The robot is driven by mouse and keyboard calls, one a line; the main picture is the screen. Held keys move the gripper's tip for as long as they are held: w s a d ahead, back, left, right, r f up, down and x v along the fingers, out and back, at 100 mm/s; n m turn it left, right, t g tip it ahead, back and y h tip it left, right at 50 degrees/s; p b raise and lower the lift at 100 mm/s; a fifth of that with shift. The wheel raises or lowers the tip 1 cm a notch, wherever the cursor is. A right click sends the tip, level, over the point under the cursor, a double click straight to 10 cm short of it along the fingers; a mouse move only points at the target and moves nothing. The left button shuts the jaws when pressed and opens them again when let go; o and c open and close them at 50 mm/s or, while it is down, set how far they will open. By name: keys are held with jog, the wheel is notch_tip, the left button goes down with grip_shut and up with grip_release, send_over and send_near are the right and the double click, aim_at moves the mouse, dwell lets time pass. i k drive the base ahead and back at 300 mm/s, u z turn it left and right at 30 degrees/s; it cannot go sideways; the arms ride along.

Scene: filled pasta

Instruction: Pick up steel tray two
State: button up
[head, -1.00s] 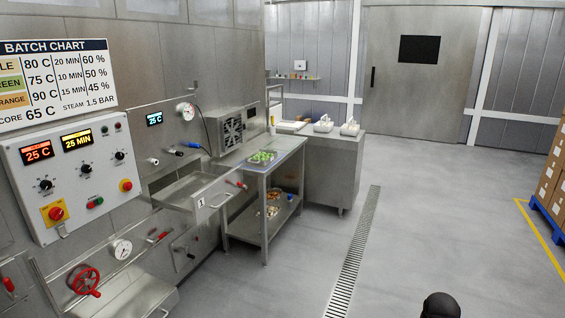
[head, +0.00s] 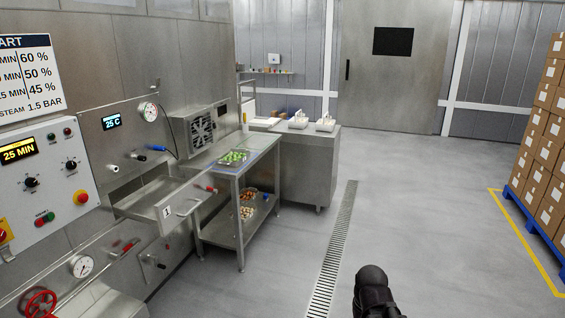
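No tray shows a readable number two, so I cannot tell which is steel tray two. A steel tray with green pieces (head: 233,158) lies on top of the steel worktable (head: 222,172). On the table's lower shelf (head: 226,228) are a tray with pale pieces (head: 246,212) and, behind it, one with orange-brown pieces (head: 248,193). An open steel drawer (head: 160,192) marked 1 sticks out left of the table. My gripper is not in view; only a dark part of my arm shows at the bottom, well apart from the trays.
A steel counter (head: 308,165) with white containers (head: 325,123) stands behind the table. A control panel (head: 45,180) and red handwheel (head: 38,303) are at left. A floor drain (head: 335,250) crosses clear floor. Stacked cartons (head: 545,150) on a blue pallet (head: 540,232) stand right.

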aim_at(233, 157)
jog(key=u, duration=0.5)
jog(key=i, duration=0.85)
jog(key=u, duration=0.45)
jog(key=i, duration=2.05)
jog(key=z, duration=0.85)
jog(key=i, duration=0.9)
jog(key=z, duration=0.45)
